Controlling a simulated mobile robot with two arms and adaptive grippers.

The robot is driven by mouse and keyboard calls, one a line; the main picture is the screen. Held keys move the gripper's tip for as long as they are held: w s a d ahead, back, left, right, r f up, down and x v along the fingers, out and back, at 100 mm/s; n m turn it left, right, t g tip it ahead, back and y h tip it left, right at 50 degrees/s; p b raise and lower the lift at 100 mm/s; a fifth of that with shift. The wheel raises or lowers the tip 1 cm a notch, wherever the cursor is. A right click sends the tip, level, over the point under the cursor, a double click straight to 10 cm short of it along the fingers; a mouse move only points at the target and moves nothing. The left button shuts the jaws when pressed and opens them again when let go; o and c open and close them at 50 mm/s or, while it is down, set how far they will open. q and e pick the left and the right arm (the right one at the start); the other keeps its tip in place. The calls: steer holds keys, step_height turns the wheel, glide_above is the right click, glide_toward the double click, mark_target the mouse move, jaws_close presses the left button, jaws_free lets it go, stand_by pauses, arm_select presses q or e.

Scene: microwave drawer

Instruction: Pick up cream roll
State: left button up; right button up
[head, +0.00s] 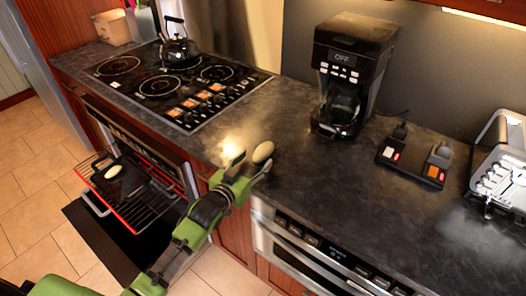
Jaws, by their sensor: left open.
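A small beige oval roll (263,151), which looks like the cream roll, is at the front part of the dark countertop. My left gripper (251,164) is open at the counter's front edge, its fingertips close to the roll. The roll shows just beyond the right-hand fingertip; I cannot tell whether they touch. Another pale oval item (114,170) lies on a dark pan or tray on the pulled-out oven rack at left. My right gripper is not in view.
A stove (180,84) with a black kettle (178,50) is at the back left. The oven door below is open, with its rack (144,204) out. A coffee maker (350,75), a power strip (411,164) and a toaster (500,165) stand to the right. The front middle counter is clear.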

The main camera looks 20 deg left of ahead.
mark_target(263, 151)
arm_select(q)
steer(key=shift+w+f, duration=0.1)
steer(key=shift+w, duration=0.2)
steer(key=shift+w+d, duration=0.15)
steer(key=shift+w, duration=0.05)
steer(key=x, duration=0.1)
steer(key=p+x, duration=0.1)
steer(key=x, duration=0.1)
steer(key=shift+w+d+r, duration=0.35)
steer(key=shift+w+r, duration=0.05)
steer(key=shift+w+f+p, duration=0.2)
steer(key=shift+w+p, duration=0.1)
steer(key=shift+w, duration=0.15)
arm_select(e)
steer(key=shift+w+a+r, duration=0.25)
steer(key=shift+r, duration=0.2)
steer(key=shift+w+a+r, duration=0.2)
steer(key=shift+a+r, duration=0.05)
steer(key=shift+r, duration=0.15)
arm_select(q)
steer(key=c, duration=1.2)
